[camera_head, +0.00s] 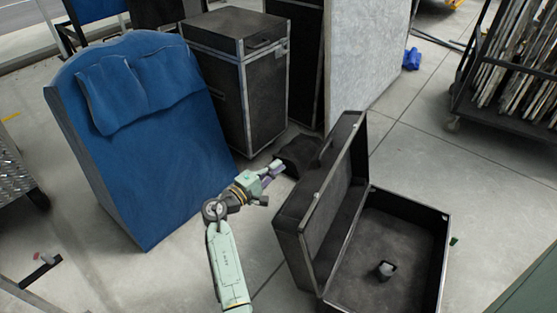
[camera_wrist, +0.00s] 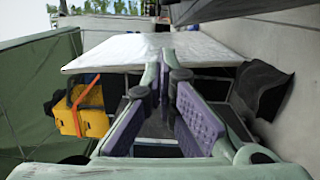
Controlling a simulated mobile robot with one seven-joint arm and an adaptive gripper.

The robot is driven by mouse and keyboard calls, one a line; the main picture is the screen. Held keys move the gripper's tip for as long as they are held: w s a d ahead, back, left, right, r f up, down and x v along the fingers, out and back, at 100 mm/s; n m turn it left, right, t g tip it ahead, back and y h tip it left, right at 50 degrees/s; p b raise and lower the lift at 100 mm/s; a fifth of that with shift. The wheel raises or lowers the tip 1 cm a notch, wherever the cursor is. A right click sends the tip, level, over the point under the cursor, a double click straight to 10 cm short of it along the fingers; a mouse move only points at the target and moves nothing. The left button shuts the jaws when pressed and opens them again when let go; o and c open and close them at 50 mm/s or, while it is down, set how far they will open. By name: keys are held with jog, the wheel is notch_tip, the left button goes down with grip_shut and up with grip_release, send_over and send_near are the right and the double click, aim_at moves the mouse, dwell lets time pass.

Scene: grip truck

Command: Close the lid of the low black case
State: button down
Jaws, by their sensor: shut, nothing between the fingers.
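The low black case (camera_head: 398,238) lies open on the floor at the lower right of the head view. Its lid (camera_head: 316,190) stands raised on the case's left side, roughly upright. My gripper (camera_head: 275,169) is left of the lid, on its outer side, near its far end. It looks apart from the lid. The gripper is shut and empty. Its purple finger pads also show in the wrist view (camera_wrist: 165,72). I cannot clearly pick out the lid in the wrist view.
A small dark object (camera_head: 385,270) lies inside the case. A dark cloth-like heap (camera_head: 299,153) is behind my gripper. A tall black case (camera_head: 238,85) and a blue padded piece (camera_head: 145,150) stand at the back left. A loaded cart (camera_head: 505,85) stands far right. Clear floor lies between.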

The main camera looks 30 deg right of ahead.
jog(key=d+p, duration=0.3)
jog(key=d, duration=0.8)
jog(key=shift+s+d+r, duration=0.2)
jog(key=shift+d+r, duration=0.05)
jog(key=shift+d, duration=0.05)
